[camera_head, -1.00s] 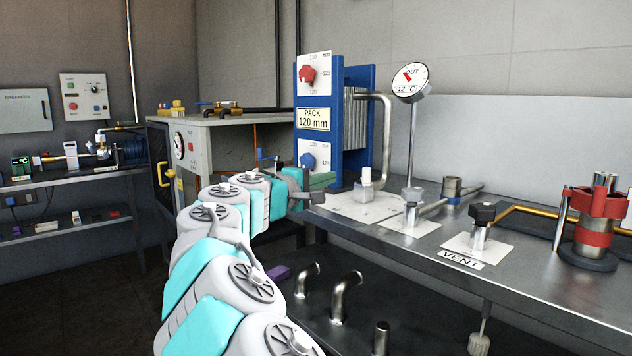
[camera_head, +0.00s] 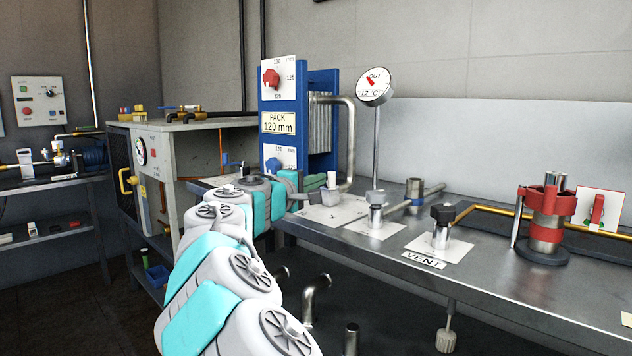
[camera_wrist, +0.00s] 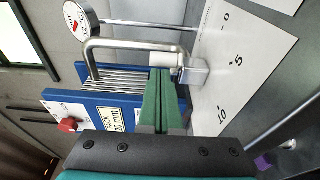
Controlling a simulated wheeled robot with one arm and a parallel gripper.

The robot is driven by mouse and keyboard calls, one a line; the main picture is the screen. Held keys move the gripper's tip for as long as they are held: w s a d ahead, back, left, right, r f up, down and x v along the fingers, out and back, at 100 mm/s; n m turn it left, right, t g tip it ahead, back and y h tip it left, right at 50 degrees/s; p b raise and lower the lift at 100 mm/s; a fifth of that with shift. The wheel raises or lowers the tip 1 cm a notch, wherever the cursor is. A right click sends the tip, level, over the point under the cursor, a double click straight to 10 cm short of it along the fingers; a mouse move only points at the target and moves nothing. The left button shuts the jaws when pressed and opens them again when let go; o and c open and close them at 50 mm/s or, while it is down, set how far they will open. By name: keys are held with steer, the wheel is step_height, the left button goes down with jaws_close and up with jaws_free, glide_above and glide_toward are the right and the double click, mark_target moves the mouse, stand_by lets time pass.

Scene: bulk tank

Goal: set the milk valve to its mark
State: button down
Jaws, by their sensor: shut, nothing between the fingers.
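A valve with a pale upright handle (camera_head: 331,180) and a grey metal body stands on a white plate (camera_head: 338,214) at the near end of the plate pack. In the wrist view the valve body (camera_wrist: 196,73) lies just beyond my fingertips, and its plate (camera_wrist: 250,55) reads 0, 5 and 10. I see no label naming it the milk valve, and no set mark is clear. My gripper (camera_head: 318,182) is shut and empty, its green fingers (camera_wrist: 160,78) together beside the pale handle. I cannot tell whether they touch it.
The blue plate pack (camera_head: 322,82) with red and blue knobs stands behind. Pipe stubs rise below the bench's front edge.

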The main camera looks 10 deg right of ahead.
steer(key=shift+s+d+f+n+t+y, duration=0.1)
steer(key=shift+d+n+t+y, duration=0.15)
steer(key=shift+n+t+y, duration=0.15)
